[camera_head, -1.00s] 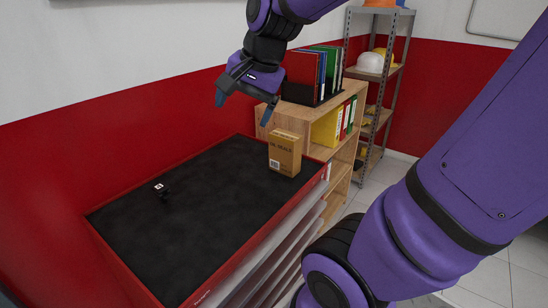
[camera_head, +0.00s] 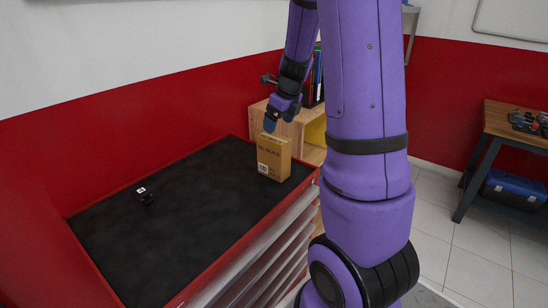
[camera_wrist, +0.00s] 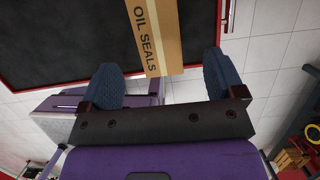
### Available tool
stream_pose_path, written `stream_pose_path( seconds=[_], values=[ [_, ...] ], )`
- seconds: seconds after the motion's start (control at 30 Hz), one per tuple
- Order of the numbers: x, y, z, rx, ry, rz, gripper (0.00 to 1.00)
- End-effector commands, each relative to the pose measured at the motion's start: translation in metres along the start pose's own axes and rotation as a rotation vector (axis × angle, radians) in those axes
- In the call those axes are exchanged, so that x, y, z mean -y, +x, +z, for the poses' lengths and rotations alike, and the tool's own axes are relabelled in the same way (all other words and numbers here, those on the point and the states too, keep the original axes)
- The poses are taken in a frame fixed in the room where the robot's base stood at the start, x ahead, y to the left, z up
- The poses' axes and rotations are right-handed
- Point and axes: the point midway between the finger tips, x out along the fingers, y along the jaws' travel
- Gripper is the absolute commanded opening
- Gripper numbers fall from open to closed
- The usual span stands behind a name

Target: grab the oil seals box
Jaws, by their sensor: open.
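The oil seals box (camera_head: 273,158) is a tan upright carton on the black top of the red cabinet, near its right end. In the wrist view the box (camera_wrist: 155,38) shows its "OIL SEALS" lettering, just beyond the fingertips and between their lines. My gripper (camera_head: 279,118) is just above and behind the box in the head view, partly overlapping its top edge. In the wrist view my gripper (camera_wrist: 160,80) has its two blue fingers wide apart with nothing between them. I cannot tell the exact gap to the box.
The cabinet's black top (camera_head: 190,220) is mostly clear, with a small dark object (camera_head: 145,196) at its left. A wooden shelf (camera_head: 312,130) with folders stands behind, partly hidden by my arm. A workbench (camera_head: 515,125) with a blue toolbox (camera_head: 515,187) is at the far right.

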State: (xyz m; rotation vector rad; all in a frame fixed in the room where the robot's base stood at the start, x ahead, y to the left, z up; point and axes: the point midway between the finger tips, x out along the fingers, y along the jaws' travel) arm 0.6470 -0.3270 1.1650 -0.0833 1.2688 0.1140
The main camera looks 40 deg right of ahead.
Motion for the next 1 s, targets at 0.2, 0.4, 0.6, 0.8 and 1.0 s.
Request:
stream_pose_path(
  seconds=[0.2,0.4,0.6,0.8,1.0],
  values=[
    [0.000,0.030,-0.001,-0.002,-0.001,0.002,0.88],
    [-0.001,0.042,-0.001,-0.002,-0.003,0.002,0.88],
    [-0.002,0.069,-0.004,-0.003,-0.002,0.002,0.88],
    [-0.002,0.087,-0.003,-0.001,-0.003,0.001,0.88],
    [-0.002,0.089,-0.003,0.000,-0.004,0.001,0.88]
  ],
)
